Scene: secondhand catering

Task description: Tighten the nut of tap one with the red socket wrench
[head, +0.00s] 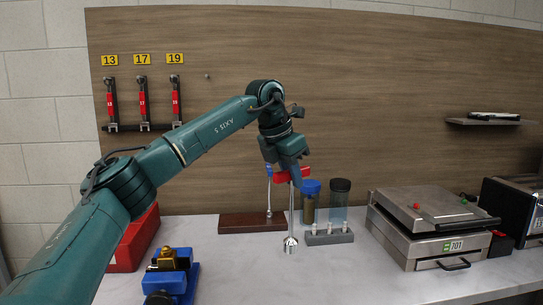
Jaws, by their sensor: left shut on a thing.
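My left gripper (290,170) is shut on the red handle of a socket wrench (291,210). The wrench hangs upright, its silver shaft and socket pointing down over the grey worktop (330,278), apart from other things as far as I can tell. A blue vise-like block (171,283) with a brass fitting (167,258) on top stands at the lower left, left of the wrench. The brass fitting may be a tap; I see no tap number or clear nut on it. My right gripper is not in view.
Behind the wrench are a wooden base (238,222) with a blue-topped metal rod (268,195), and two capped containers (340,205) by a small rack (330,238). A red box (135,243) stands left, a metal grill (428,225) right. Red-handled wrenches (142,102) hang on the wall.

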